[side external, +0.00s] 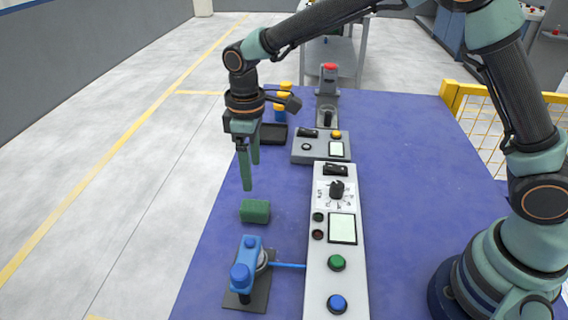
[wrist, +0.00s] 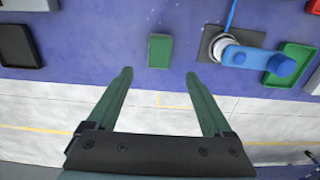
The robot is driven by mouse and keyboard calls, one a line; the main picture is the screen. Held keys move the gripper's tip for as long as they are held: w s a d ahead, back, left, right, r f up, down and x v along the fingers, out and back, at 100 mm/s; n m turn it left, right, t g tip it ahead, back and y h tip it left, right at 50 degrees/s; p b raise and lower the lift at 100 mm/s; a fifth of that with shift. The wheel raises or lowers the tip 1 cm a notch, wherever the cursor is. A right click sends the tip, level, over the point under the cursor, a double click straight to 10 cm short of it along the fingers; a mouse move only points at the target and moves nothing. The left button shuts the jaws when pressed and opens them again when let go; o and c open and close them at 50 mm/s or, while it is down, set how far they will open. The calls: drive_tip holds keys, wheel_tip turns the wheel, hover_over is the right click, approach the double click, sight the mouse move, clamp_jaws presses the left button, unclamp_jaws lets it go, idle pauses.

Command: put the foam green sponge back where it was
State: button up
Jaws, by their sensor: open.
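Nothing is between the fingers.
A blue valve (side external: 246,262) on a dark plate stands just in front of the sponge. A long panel (side external: 336,240) with knob, screen and buttons stands to its right. A dark tray (side external: 273,136) and yellow-blue cylinders (side external: 281,112) stand behind. A green tray (wrist: 292,62) shows in the wrist view.

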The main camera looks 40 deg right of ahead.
drive_tip(key=s+d+r+m+t, duration=0.2)
drive_tip(key=s+d+r+m, duration=0.25)
drive_tip(key=d+r, duration=0.55)
drive_tip(key=s+d+r+m+t, duration=0.2)
drive_tip(key=s+d+m+t, duration=0.1)
drive_tip(key=s+d, duration=0.5)
drive_tip(key=shift+s+d+r+m+t, duration=0.35)
drive_tip(key=shift+s+m, duration=0.4)
drive_tip(key=shift+s, duration=0.45)
